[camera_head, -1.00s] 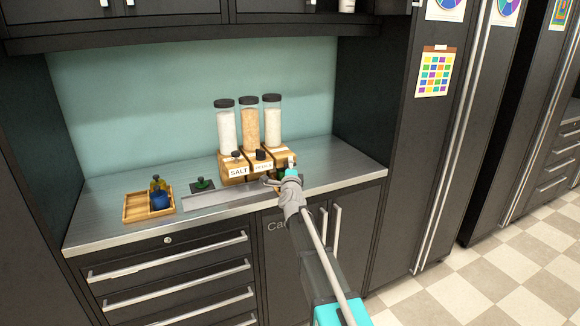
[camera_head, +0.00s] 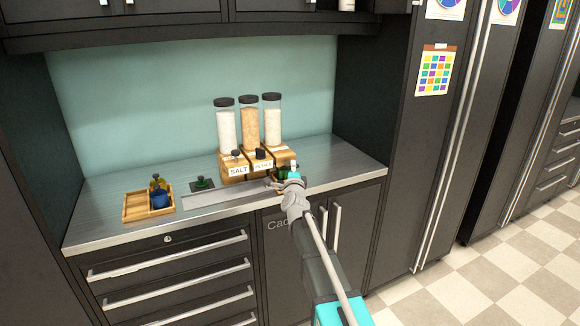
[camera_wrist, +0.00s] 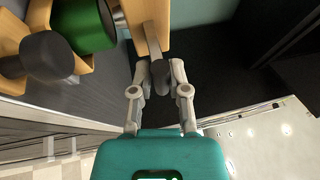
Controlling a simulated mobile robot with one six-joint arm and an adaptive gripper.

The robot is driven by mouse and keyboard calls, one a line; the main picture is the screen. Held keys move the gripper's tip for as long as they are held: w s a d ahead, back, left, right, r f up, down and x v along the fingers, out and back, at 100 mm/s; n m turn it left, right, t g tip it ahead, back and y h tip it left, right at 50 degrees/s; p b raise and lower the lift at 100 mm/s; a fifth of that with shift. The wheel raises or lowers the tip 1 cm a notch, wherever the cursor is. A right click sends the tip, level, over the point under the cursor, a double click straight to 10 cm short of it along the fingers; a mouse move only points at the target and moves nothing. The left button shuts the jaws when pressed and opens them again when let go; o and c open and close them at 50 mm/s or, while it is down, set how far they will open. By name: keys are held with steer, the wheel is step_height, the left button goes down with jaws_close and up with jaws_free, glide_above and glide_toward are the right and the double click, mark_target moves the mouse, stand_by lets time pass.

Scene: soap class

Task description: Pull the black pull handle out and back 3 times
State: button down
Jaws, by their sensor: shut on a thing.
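A dispenser with three clear jars (camera_head: 249,126) stands on the counter, each jar on a wooden base. The left base carries a SALT label and a black knob (camera_head: 235,153); the middle base has a similar knob (camera_head: 260,154). My gripper (camera_head: 279,183) is at the front of the right base. In the wrist view my gripper (camera_wrist: 161,77) is shut on a black pull handle (camera_wrist: 160,69), which sticks out from a wooden part (camera_wrist: 146,14). The fingers cover part of the handle. A green cylinder (camera_wrist: 84,24) and another dark knob (camera_wrist: 50,56) are to its left.
A wooden tray (camera_head: 134,207) with a blue item (camera_head: 159,199) sits at the counter's left. A small green-and-black item (camera_head: 202,183) lies between tray and dispenser. The counter (camera_head: 340,165) is clear right of the dispenser.

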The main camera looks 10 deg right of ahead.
steer(key=shift+s+d, duration=0.1)
steer(key=shift+s, duration=0.35)
steer(key=c, duration=0.6)
jaws_free()
steer(key=shift+c, duration=0.2)
steer(key=shift+w, duration=0.15)
